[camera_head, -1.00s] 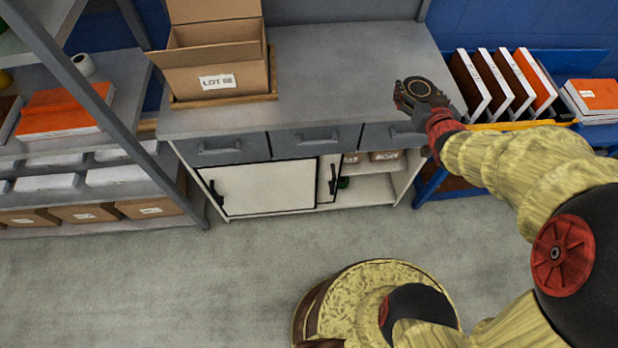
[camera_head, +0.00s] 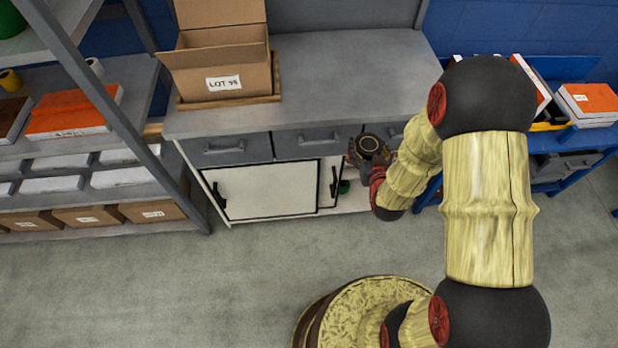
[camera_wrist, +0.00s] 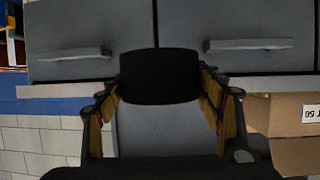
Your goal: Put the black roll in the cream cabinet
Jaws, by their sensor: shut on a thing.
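My gripper (camera_head: 366,156) is shut on the black roll (camera_head: 371,144), in front of the drawer row of the workbench. In the wrist view the roll (camera_wrist: 160,76) sits between both fingers, with grey drawer fronts behind it. The cream cabinet (camera_head: 265,190) is below the drawers. Its cream panel front covers the left and middle part.
A cardboard box (camera_head: 222,70) stands on a wooden tray on the grey worktop (camera_head: 340,80). A metal shelf rack (camera_head: 130,125) stands close at left. A blue bench (camera_head: 590,135) with books is at right. The floor in front of the cabinet is clear.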

